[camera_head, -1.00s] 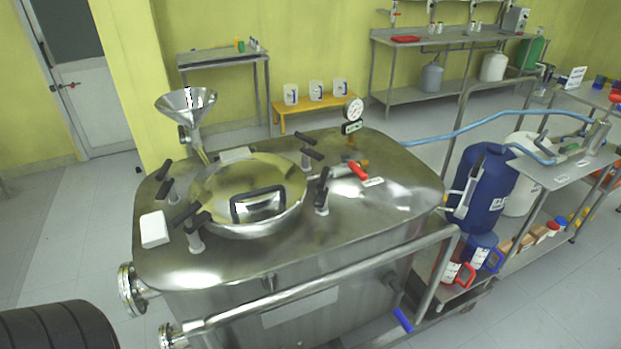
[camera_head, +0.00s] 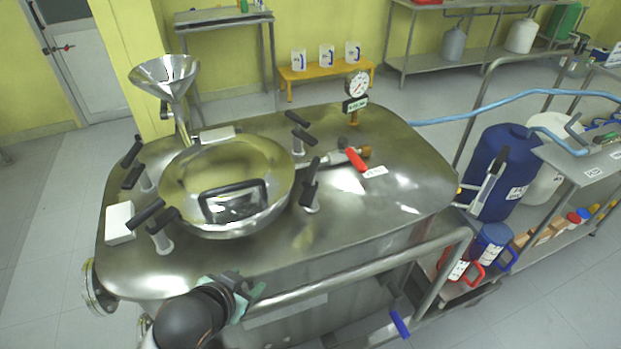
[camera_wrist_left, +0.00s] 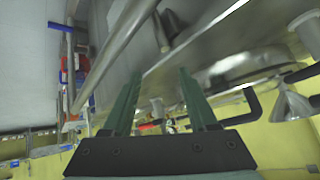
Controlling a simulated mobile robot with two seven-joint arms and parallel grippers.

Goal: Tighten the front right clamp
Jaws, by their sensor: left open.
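The front right clamp (camera_head: 311,190) stands on the reactor's steel top at the right of the round lid (camera_head: 225,165). Its black handles are raised on a metal post. My left gripper (camera_head: 248,287) is at the reactor's near edge, below and left of this clamp and apart from it. In the left wrist view my left gripper (camera_wrist_left: 160,95) shows two green fingers spread apart with nothing held. A black-handled clamp (camera_wrist_left: 175,28) shows above the fingers there; I cannot tell which one. My right gripper is not in view.
A front left clamp (camera_head: 160,232), a funnel (camera_head: 168,80), a red-handled valve (camera_head: 354,159) and a gauge (camera_head: 357,84) stand on the reactor top. A steel rail (camera_head: 370,262) runs along the front. A blue drum (camera_head: 497,170) stands at the right.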

